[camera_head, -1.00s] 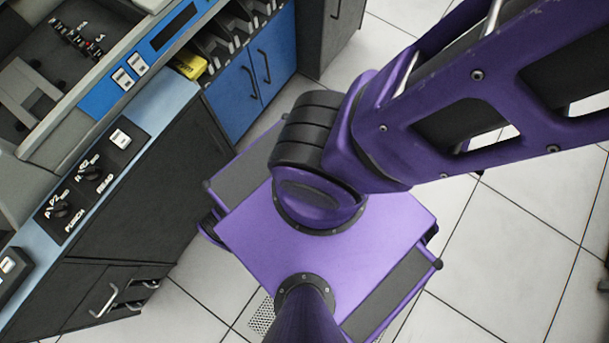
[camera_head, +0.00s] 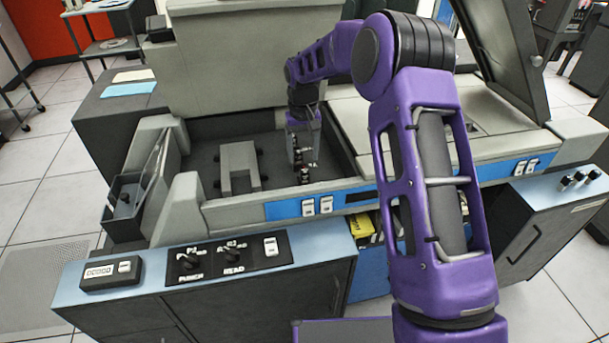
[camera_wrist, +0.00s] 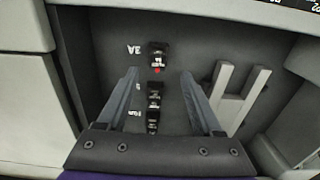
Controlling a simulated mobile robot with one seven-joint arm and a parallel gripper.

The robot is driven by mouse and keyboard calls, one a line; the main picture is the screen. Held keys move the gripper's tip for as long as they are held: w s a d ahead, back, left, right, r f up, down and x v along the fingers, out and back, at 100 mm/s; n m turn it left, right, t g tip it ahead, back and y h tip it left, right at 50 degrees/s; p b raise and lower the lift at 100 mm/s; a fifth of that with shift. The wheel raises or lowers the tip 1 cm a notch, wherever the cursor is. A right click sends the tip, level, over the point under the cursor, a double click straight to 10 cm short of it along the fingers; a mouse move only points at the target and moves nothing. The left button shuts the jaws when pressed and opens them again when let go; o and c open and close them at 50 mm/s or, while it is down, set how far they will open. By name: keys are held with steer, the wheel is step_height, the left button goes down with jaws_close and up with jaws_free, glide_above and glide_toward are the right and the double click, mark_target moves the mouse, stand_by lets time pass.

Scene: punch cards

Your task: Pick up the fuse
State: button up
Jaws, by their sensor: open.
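Three small black fuses stand in a row on the dark floor of the machine's recessed bay. In the wrist view, the far fuse (camera_wrist: 158,56) has a red mark and is beside a "3A" label. The middle fuse (camera_wrist: 153,95) and near fuse (camera_wrist: 152,121) are between the fingers in the picture. My gripper (camera_wrist: 160,74) is open, its two grey fingers on either side of the row, with nothing held. In the head view, my gripper (camera_head: 302,160) points down into the bay over the fuses, partly hiding them. Whether the fingers touch any fuse cannot be told.
A grey bracket (camera_head: 238,167) stands left of the fuses, also seen at right in the wrist view (camera_wrist: 234,92). The bay's front edge has a blue panel (camera_head: 335,203) with white switches. A raised lid (camera_head: 497,60) stands at the right.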

mark_target(305, 170)
steer(key=shift+d+f, duration=0.15)
steer(key=shift+f, duration=3.25)
jaws_close()
